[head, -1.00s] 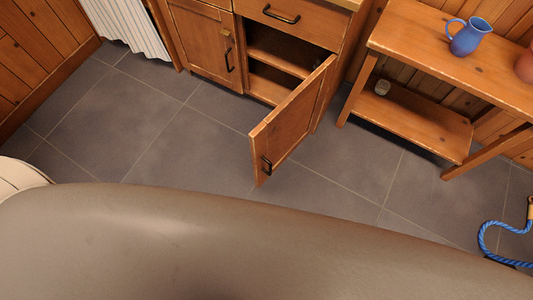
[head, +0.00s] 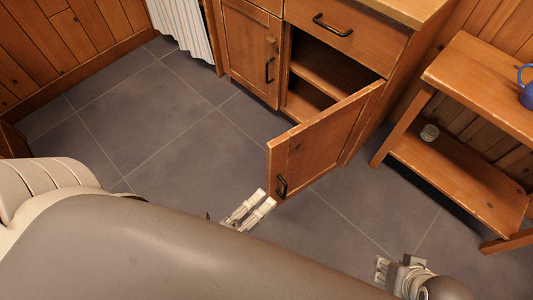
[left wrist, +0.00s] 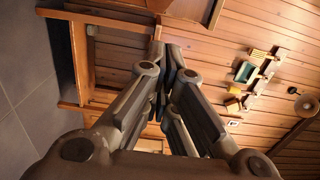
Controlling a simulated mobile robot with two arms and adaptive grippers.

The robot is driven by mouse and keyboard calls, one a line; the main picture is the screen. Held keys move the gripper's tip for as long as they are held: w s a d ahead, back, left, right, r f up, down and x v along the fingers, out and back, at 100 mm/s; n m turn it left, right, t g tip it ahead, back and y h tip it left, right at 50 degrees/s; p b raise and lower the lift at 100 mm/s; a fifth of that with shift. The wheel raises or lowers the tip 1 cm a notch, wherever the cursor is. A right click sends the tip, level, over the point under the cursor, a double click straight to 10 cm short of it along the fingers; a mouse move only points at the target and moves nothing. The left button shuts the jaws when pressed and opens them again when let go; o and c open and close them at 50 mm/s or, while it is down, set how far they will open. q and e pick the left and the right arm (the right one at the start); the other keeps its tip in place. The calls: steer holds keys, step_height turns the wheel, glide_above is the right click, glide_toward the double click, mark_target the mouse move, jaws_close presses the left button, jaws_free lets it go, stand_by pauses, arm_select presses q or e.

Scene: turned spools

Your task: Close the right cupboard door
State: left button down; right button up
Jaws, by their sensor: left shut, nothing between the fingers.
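The right cupboard door (head: 325,138) is wooden with a black handle (head: 281,186) near its free edge. It stands wide open, swung out from the cupboard (head: 410,60), and the shelves inside show. My left gripper (head: 264,199) is shut and empty, just left of the door's free end near the handle. In the head view it looks close to the door, but I cannot tell if it touches. In the left wrist view its fingers (left wrist: 165,70) come together in front of woodwork. My right gripper (head: 381,269) is low at the right, apart from the door; its jaw state is unclear.
The left cupboard door (head: 250,52) and the drawer (head: 335,30) are shut. A wooden shelf stand (head: 455,180) with a small jar (head: 429,132) and a blue jug (head: 526,94) stands to the right. Tiled floor (head: 170,130) is clear left of the door.

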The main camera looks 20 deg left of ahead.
arm_select(q)
steer(key=w+b, duration=0.1)
steer(key=w, duration=0.9)
steer(key=shift+w+a, duration=0.25)
steer(key=shift+a, duration=0.15)
steer(key=shift+a, duration=0.1)
